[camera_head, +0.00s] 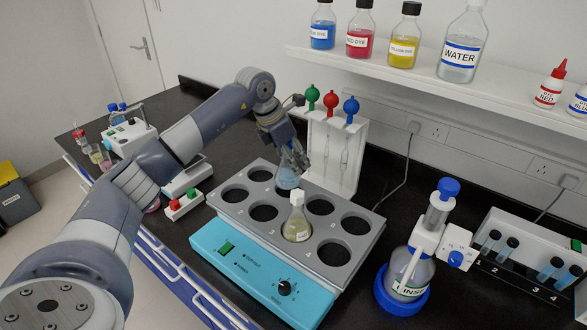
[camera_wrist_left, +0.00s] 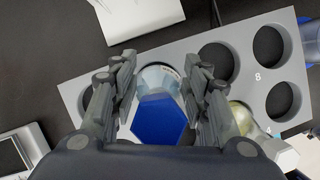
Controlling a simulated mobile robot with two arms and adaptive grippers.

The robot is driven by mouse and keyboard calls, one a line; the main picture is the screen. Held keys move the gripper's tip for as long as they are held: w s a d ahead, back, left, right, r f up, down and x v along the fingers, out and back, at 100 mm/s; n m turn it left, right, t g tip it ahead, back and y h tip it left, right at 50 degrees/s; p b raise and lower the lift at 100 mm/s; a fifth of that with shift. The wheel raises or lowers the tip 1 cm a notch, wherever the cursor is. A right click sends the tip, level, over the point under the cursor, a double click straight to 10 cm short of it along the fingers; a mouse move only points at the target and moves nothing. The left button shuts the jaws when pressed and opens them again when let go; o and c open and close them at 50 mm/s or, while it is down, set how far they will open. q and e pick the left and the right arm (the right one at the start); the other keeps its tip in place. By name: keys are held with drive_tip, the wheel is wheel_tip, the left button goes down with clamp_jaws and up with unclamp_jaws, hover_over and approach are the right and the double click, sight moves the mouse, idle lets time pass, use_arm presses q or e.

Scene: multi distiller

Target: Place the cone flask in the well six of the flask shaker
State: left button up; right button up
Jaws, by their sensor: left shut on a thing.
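The cone flask (camera_head: 288,177) holds pale blue liquid and stands upright in my left gripper (camera_head: 291,152), at the back-row well six of the flask shaker (camera_head: 228,238). Whether its base rests in the well is not clear. In the left wrist view, my left gripper (camera_wrist_left: 166,98) is shut around the flask's neck, below its blue hexagonal cap (camera_wrist_left: 163,120). The cap and fingers hide much of the well there. Another flask (camera_head: 297,221), with yellowish liquid and a white cap, sits in front-row well three. My right gripper is not in view.
A white stand (camera_head: 346,150) with green, red and blue knobs is just behind the shaker. A rinse bottle (camera_head: 408,275) and a tube rack (camera_head: 490,270) stand to the right. Other shaker wells, such as well eight (camera_head: 356,226), are empty.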

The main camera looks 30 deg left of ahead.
use_arm(q)
drive_tip(key=shift+f, duration=0.25)
wheel_tip(320, 180, down, 3)
drive_tip(key=shift+w+f+p, duration=0.15)
drive_tip(key=shift+p, duration=0.45)
drive_tip(key=shift+f, duration=0.3)
drive_tip(key=o, duration=1.1)
drive_tip(key=shift+o, duration=0.5)
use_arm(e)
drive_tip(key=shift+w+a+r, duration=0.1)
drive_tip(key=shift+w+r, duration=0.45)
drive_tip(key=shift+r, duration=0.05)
